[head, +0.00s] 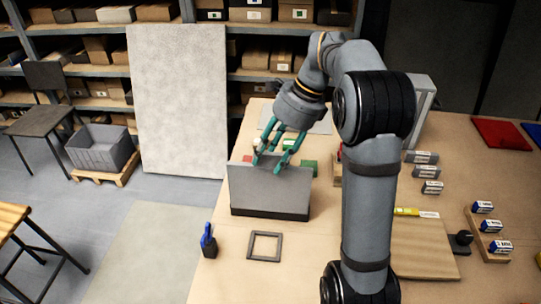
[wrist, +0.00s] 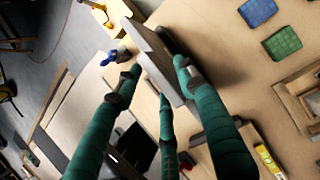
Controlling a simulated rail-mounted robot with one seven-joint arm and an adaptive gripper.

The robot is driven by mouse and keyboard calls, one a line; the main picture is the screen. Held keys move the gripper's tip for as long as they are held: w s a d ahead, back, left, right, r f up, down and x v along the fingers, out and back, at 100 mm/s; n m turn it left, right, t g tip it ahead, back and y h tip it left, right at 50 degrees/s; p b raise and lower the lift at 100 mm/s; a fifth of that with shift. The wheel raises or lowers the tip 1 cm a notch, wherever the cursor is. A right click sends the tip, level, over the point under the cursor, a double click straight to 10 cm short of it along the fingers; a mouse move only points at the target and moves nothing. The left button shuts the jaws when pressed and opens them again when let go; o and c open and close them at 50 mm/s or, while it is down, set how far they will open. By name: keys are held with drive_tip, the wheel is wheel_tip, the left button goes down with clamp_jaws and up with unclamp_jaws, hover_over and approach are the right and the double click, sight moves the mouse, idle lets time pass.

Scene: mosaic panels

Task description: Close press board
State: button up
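The press board (head: 270,189) is a grey panel standing nearly upright on the table in the head view, with a dark strip along its bottom edge. It also shows edge-on in the wrist view (wrist: 155,52), between my teal fingers. My gripper (head: 270,163) is at the top edge of the panel, with its fingers spread and reaching down at that edge. In the wrist view my gripper (wrist: 158,76) has its fingers apart around the panel. I cannot tell whether a finger touches it. The panel hides part of what lies behind it.
A grey square frame (head: 265,246) and a blue-handled tool (head: 208,241) are in front of the panel. A green block (head: 309,167) is behind it. Several labelled small boxes and a wooden board (head: 420,250) are at the right. Bare table lies around the frame.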

drive_tip(key=shift+a, duration=0.1)
drive_tip(key=shift+c, duration=0.2)
drive_tip(key=shift+a, duration=0.1)
drive_tip(key=shift+c, duration=0.5)
drive_tip(key=c, duration=0.8)
clamp_jaws()
